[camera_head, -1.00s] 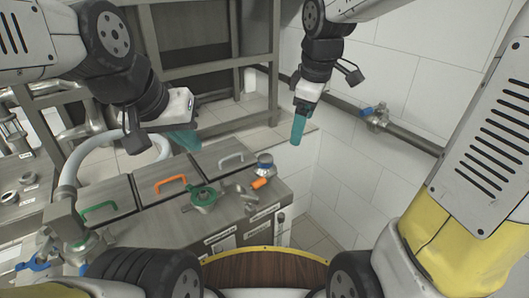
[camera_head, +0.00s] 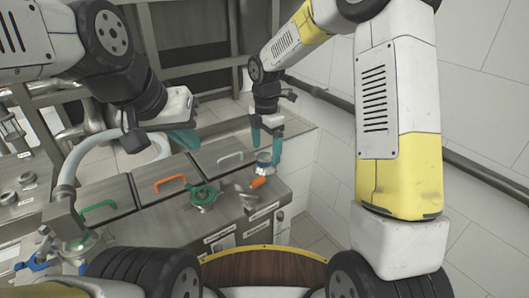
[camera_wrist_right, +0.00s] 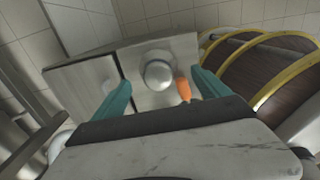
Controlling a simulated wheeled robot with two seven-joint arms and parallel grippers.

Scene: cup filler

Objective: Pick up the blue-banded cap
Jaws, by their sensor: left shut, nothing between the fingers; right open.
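The blue-banded cap (camera_head: 264,160) is a small silver cap with a blue band, standing on the steel counter by an orange handle. In the right wrist view it is a round silver dome (camera_wrist_right: 157,73) seen from above; its blue band is hard to see there. My right gripper (camera_head: 266,146) is open above it, its teal fingers pointing down on either side. In the right wrist view the fingers (camera_wrist_right: 158,86) flank the cap with gaps on both sides. My left gripper (camera_head: 184,139) is shut and empty, above the counter to the left.
The orange handle (camera_head: 258,182) lies just in front of the cap. A green valve (camera_head: 203,195) and lids with white (camera_head: 230,157), orange (camera_head: 170,182) and green handles (camera_head: 98,207) are to the left. A tiled wall (camera_head: 325,165) stands to the right.

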